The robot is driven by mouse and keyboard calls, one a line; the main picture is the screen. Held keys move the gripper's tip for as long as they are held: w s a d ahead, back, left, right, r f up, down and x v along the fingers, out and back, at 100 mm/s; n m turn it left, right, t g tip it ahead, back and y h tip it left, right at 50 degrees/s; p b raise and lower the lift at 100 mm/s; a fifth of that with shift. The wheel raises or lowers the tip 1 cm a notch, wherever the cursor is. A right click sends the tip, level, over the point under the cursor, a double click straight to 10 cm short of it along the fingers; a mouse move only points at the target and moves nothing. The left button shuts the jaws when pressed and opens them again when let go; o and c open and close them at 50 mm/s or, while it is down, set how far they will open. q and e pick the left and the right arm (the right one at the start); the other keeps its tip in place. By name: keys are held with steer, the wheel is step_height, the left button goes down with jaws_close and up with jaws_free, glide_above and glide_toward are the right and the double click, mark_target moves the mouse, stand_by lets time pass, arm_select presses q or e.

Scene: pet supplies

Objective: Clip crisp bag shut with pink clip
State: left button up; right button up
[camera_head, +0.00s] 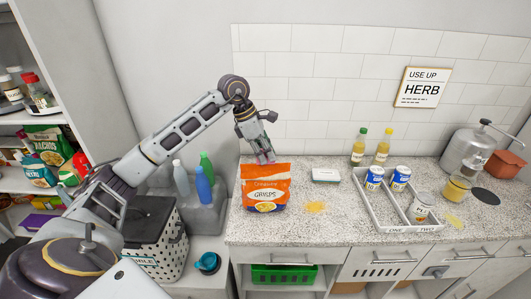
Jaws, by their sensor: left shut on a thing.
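An orange and white crisp bag (265,188) stands upright on the speckled counter, left of its middle. My left gripper (263,154) points down just above the bag's top edge. It is shut on a small pink clip (264,158), which is partly hidden by the fingers. The clip is at or right above the top edge of the bag; I cannot tell whether it is around the edge. My right gripper is not in view.
A divided grey tray (366,206) holds several cans. Two bottles stand behind it. Blue and green bottles (203,186) stand left, below my left arm.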

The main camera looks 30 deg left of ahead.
arm_select(q)
steer(key=shift+f+b, duration=0.55)
steer(key=shift+f, duration=0.3)
steer(key=shift+f+b, duration=0.45)
steer(key=shift+f, duration=0.1)
stand_by(0.3)
steer(key=o, duration=0.8)
steer(key=shift+r, duration=0.1)
steer(key=shift+v, duration=0.8)
steer(key=v, duration=1)
steer(key=shift+r, duration=0.1)
